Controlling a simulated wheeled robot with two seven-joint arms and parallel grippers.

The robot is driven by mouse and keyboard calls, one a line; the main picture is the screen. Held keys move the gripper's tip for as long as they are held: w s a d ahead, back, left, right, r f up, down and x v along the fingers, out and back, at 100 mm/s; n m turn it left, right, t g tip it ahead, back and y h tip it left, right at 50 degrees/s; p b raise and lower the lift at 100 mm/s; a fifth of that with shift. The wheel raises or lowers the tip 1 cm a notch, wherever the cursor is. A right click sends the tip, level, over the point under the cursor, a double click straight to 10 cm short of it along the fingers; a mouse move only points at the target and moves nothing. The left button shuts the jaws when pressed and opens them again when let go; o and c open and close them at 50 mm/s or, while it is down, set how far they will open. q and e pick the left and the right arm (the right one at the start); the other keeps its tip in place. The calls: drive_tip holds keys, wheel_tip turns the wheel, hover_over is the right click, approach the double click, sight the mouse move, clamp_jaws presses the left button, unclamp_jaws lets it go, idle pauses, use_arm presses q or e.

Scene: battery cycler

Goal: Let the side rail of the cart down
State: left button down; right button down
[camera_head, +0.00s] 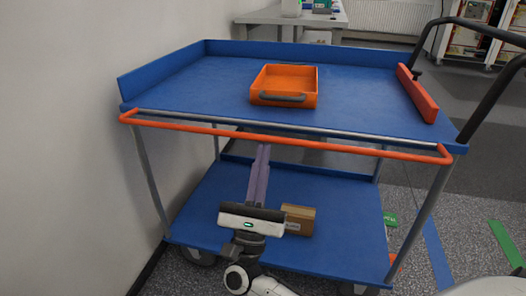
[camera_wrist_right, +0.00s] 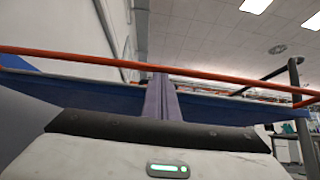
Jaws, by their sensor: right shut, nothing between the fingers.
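The blue cart has a top deck (camera_head: 200,85) and a lower shelf (camera_head: 335,205). Its orange side rail (camera_head: 340,148) runs along the near long edge of the top deck, at about deck height, bent in at both ends. A thin grey bar lies just behind it. My right gripper (camera_head: 264,148) points up from below, in front of the lower shelf, its purple fingers shut and empty. The fingertips are just below the rail's middle; I cannot tell if they touch it. In the right wrist view the rail (camera_wrist_right: 230,75) crosses above the fingertips (camera_wrist_right: 161,77). My left gripper is not in view.
An orange tray (camera_head: 285,86) stands on the top deck, near an orange-red end board (camera_head: 418,93). A brown box (camera_head: 299,219) sits on the lower shelf beside my gripper. A dark push handle (camera_head: 490,100) rises at right. A wall borders the left side.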

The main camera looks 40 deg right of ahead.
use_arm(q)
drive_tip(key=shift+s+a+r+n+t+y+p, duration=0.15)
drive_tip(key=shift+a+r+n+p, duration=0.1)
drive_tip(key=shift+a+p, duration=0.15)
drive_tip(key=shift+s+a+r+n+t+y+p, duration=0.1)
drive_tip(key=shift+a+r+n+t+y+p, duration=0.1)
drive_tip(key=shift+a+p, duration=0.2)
use_arm(e)
drive_tip(key=shift+s+a+r+g+y, duration=0.1)
drive_tip(key=shift+r+g+y, duration=0.4)
drive_tip(key=shift+r+g, duration=0.3)
drive_tip(key=shift+f, duration=0.1)
